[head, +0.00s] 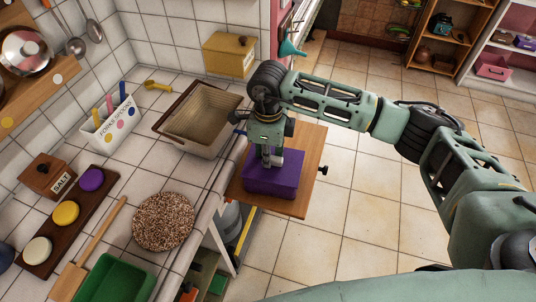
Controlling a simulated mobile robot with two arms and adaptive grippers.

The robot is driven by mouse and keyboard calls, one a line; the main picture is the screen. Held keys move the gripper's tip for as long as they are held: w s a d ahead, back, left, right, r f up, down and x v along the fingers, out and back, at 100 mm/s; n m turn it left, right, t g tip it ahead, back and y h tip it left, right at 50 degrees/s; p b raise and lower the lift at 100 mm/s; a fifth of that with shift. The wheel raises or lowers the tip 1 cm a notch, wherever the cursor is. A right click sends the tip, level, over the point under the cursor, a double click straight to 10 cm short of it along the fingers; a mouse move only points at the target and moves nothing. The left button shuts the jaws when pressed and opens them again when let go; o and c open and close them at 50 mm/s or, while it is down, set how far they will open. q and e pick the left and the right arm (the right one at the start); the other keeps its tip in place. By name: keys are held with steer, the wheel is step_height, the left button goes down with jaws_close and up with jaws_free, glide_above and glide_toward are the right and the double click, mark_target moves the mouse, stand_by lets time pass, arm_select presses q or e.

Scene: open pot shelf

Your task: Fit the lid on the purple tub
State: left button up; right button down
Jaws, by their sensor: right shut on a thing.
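A purple box shape (287,180), the purple tub with what looks like its lid on top, is on a wooden board at the counter's right edge. My right gripper (271,163) points down over the left part of the purple top and is shut on the lid. Its fingers hide the gripped part. I cannot tell from this angle whether the lid sits flush on the tub or a little above it. My left gripper is not in view.
The wooden board (305,185) juts out over the floor. Left of it are a basin (198,118), a round speckled mat (163,220), a green tray (117,280) and a dark rack (72,222) with purple, yellow and white discs. A yellow box (229,56) stands behind.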

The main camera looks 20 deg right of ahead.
steer(key=shift+f+b, duration=0.25)
steer(key=shift+b, duration=0.1)
stand_by(0.5)
steer(key=c, duration=1.6)
jaws_free()
steer(key=shift+s, duration=0.1)
step_height(320, 180, up, 12)
steer(key=shift+f, duration=0.1)
